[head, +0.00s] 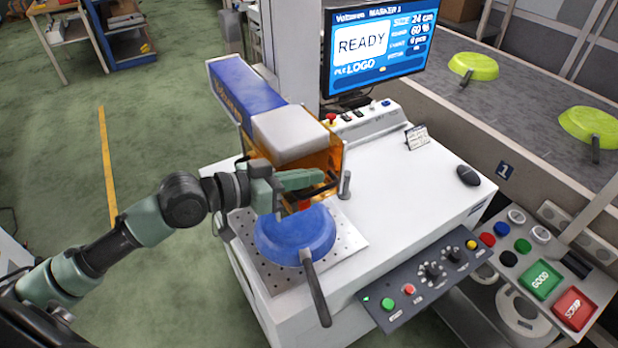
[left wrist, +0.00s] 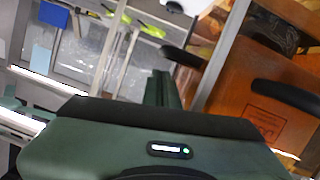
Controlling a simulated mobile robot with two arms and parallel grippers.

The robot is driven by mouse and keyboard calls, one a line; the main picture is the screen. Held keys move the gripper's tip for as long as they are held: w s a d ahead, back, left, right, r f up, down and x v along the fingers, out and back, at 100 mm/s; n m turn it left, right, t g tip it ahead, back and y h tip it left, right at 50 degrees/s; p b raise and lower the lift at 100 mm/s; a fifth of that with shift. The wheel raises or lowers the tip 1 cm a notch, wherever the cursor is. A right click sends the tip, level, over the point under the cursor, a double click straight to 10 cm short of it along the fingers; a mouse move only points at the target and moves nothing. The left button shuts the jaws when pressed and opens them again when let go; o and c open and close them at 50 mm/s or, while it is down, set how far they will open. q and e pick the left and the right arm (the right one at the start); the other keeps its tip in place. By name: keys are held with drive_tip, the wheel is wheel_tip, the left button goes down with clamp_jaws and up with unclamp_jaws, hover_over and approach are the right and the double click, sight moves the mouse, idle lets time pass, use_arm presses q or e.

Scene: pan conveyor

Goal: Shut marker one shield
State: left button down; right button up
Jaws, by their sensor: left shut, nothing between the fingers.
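Marker one's shield (head: 334,160) is an orange see-through cover around the marking head (head: 290,133). It sits high, with the blue pan (head: 285,240) exposed below it on the perforated plate (head: 350,245). My left gripper (head: 322,183) is shut and empty, in front of the shield's lower part near its dark handle bar; I cannot tell whether it touches. In the left wrist view the orange shield (left wrist: 240,105) fills the right side, with a black handle (left wrist: 288,97), and the closed fingers (left wrist: 163,90) are left of it. My right gripper is not in view.
The monitor (head: 365,45) reads READY and MARKER 1. A button panel (head: 425,280) runs along the machine's front edge, with green GOOD (head: 541,279) and red (head: 574,309) buttons to its right. Green pans (head: 473,66) lie on the conveyor (head: 515,100). The pan's handle (head: 316,293) points forward.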

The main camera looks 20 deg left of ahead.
use_arm(q)
drive_tip(key=shift+s+f, duration=0.15)
drive_tip(key=shift+f, duration=0.55)
